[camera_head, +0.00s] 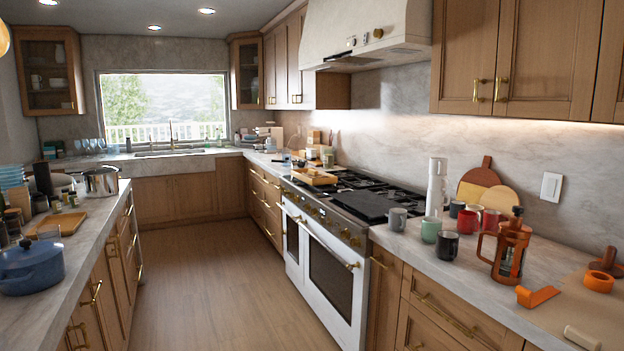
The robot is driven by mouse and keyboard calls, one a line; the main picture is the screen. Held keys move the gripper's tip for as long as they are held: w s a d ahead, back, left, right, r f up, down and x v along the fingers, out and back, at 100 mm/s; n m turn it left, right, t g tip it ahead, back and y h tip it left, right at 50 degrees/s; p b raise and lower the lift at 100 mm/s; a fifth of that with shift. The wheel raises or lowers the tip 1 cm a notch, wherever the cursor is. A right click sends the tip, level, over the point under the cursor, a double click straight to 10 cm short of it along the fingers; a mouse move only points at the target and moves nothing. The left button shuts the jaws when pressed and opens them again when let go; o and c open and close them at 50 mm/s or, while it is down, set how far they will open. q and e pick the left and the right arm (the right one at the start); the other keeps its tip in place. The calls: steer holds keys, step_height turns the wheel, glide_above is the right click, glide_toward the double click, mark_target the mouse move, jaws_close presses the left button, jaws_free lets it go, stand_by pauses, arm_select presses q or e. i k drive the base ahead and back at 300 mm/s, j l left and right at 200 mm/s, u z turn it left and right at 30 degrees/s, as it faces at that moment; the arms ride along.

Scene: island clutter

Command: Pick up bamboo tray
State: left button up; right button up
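Two light wooden trays show. One tray (72,219) lies flat on the left island counter, behind the blue pot and in front of small jars. A second wooden tray (318,181) sits at the far end of the stove, with small items on or just behind it. I cannot tell from their look which one is bamboo. Neither of my grippers is in view.
A blue pot (30,268) and a steel pot (102,182) stand on the island (100,235). Mugs, a white grinder-like cylinder (436,187) and an orange French press (512,250) crowd the right counter. The wooden floor (215,290) between island and stove (325,260) is clear.

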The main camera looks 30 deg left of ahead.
mark_target(313, 174)
steer(key=i+j+u, duration=0.6)
steer(key=i+u, duration=0.9)
steer(key=i, duration=0.2)
steer(key=i+j, duration=0.1)
steer(key=i, duration=0.8)
steer(key=i+j+z, duration=0.15)
steer(key=i, duration=0.75)
